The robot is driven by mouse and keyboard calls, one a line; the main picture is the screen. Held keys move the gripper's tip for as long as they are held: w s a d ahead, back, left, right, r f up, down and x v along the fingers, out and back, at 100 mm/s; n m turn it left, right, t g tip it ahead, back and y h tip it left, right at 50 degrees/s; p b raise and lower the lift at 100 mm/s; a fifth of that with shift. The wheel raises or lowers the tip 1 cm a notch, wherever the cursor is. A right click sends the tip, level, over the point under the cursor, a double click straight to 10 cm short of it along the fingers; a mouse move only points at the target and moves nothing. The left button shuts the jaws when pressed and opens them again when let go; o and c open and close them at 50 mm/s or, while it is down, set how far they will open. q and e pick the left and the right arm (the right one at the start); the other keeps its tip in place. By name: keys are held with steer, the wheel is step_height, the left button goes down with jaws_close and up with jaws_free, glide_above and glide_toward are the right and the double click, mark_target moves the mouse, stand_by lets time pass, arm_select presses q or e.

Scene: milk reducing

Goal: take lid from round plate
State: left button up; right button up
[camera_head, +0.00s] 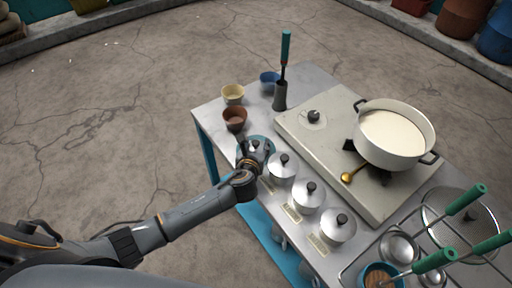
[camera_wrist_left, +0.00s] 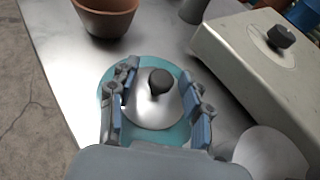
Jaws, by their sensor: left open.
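A silver lid with a black knob (camera_wrist_left: 158,84) sits on a round teal plate (camera_wrist_left: 109,88) near the left edge of the metal table. In the head view the plate (camera_head: 245,141) is partly covered by my left gripper (camera_head: 254,154). In the left wrist view my left gripper (camera_wrist_left: 161,106) is open. Its two fingers stand on either side of the lid, with the knob between them. I cannot tell whether the fingers touch the lid. My right gripper is not in view.
Several silver lidded containers (camera_head: 308,195) line the table's front beside the plate. A brown clay bowl (camera_head: 235,119) and a yellow bowl (camera_head: 233,94) stand behind it. A stove (camera_head: 300,137) carries a white pot of milk (camera_head: 393,137). A utensil holder (camera_head: 280,98) stands behind.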

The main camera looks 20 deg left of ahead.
arm_select(q)
steer(key=shift+c, duration=0.2)
jaws_close()
